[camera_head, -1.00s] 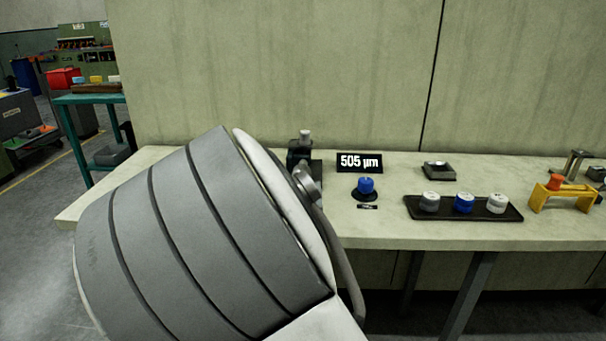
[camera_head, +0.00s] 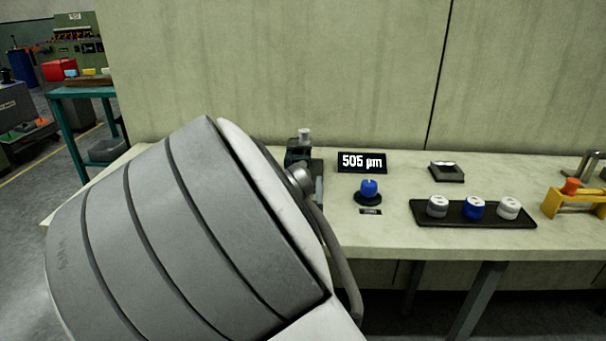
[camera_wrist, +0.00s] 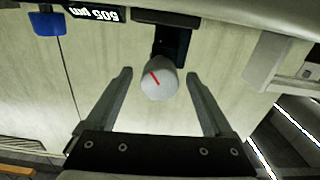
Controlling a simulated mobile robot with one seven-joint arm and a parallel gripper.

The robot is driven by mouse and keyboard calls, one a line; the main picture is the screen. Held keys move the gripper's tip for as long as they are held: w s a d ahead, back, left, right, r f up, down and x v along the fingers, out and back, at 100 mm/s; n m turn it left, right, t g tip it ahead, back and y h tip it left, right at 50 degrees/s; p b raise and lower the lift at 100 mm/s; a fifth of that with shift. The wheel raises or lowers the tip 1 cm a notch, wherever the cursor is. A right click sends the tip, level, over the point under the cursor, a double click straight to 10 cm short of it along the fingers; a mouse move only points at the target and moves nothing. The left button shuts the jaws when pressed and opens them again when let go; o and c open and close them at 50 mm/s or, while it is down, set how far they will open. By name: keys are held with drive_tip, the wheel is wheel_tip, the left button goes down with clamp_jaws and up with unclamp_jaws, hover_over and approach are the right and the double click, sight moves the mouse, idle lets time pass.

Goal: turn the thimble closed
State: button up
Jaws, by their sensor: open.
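My gripper (camera_wrist: 158,75) is open, with one finger on each side of the thimble and a visible gap on both sides. In the head view, a dark device with a light grey top (camera_head: 304,136) stands on the bench behind my arm, which hides much of it. The display (camera_head: 362,162) reads 505 µm. It is upside down in the wrist view (camera_wrist: 95,12).
A blue knob (camera_head: 369,188) on a dark base stands in front of the display. A black tray (camera_head: 425,218) holds three round pieces, with a small grey box (camera_head: 446,172) behind it. A yellow stand (camera_head: 552,205) is at the right. The bench front (camera_head: 420,238) is clear.

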drive_tip(key=c, duration=1.4)
drive_tip(key=shift+o, duration=0.2)
drive_tip(key=shift+m+b, duration=0.45)
drive_tip(key=shift+m, duration=0.35)
drive_tip(key=o, duration=1.4)
drive_tip(key=shift+c, duration=0.2)
drive_tip(key=shift+s, duration=0.2)
